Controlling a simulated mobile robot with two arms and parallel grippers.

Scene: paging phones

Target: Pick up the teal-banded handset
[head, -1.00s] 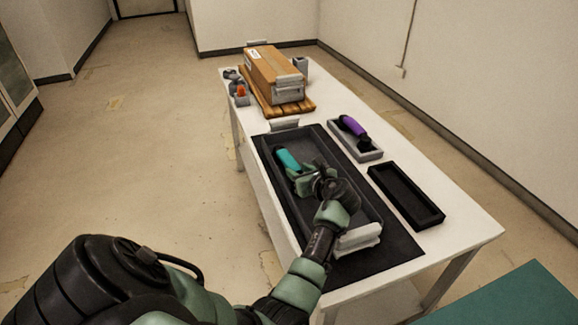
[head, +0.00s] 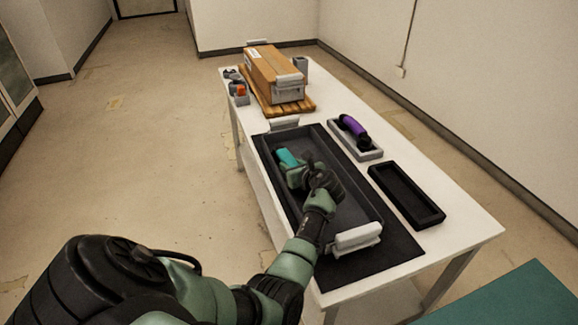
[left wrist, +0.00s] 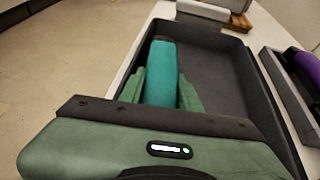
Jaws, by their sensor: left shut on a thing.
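The teal-banded handset (head: 287,158) lies in the large dark tray (head: 352,208), near its far left end. It also shows in the left wrist view (left wrist: 162,72), where its teal part runs between two green fingers. My left gripper (head: 296,172) is shut on the handset, its fingers on either side of the teal band. The near part of the handset is hidden behind my gripper and wrist. I cannot tell whether the handset is clear of the tray floor. My right gripper is not in view.
A purple-banded handset (head: 354,130) sits in a grey cradle (head: 372,154) right of the tray. An empty black tray (head: 432,216) lies nearer. A cardboard box (head: 272,65) on a wooden board (head: 268,106) stands at the table's far end. A light grey block (head: 356,238) is at the tray's near end.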

